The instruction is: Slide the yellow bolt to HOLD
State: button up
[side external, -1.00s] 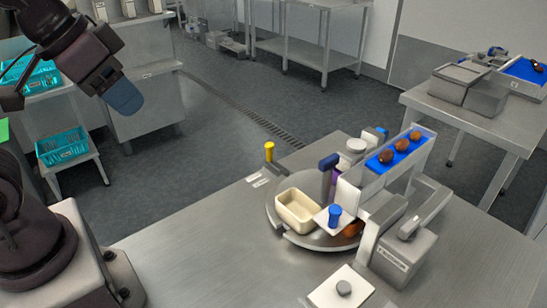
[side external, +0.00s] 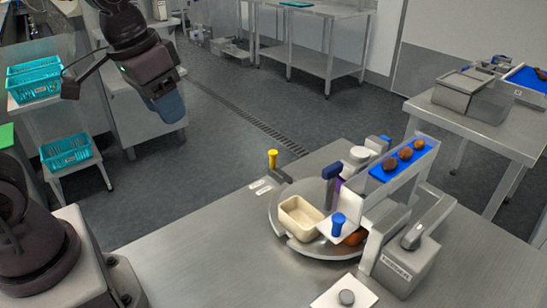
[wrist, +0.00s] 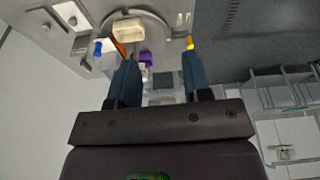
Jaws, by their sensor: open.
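The yellow bolt (side external: 272,158) is a small upright yellow knob at the back-left edge of the round turntable (side external: 277,230), beside small pale label plates (side external: 261,187). In the wrist view the bolt (wrist: 189,43) shows just beyond the tip of the right finger. My gripper (side external: 172,112) is raised in the air, left of the turntable and well apart from the bolt. In the wrist view its two blue fingers (wrist: 157,72) are spread with nothing held between them. The lettering on the plates is too small to read.
A cream tray (side external: 300,217) sits on the turntable. A blue-topped post (side external: 332,168), a blue knob (side external: 338,223) and a blue chute with dates (side external: 404,158) stand right of it. The steel table's front left is clear.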

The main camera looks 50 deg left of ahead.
jog(key=w+a+f+n+g, duration=0.1)
jog(key=w+a+f, duration=0.1)
jog(key=w, duration=0.4)
jog(key=w+a+f+g, duration=0.1)
jog(key=w+f, duration=0.2)
jog(key=w, duration=0.3)
jog(key=n+g, duration=0.1)
send_over(273, 152)
notch_tip(273, 152, down, 10)
notch_tip(273, 152, down, 13)
jog(key=shift+r, duration=0.2)
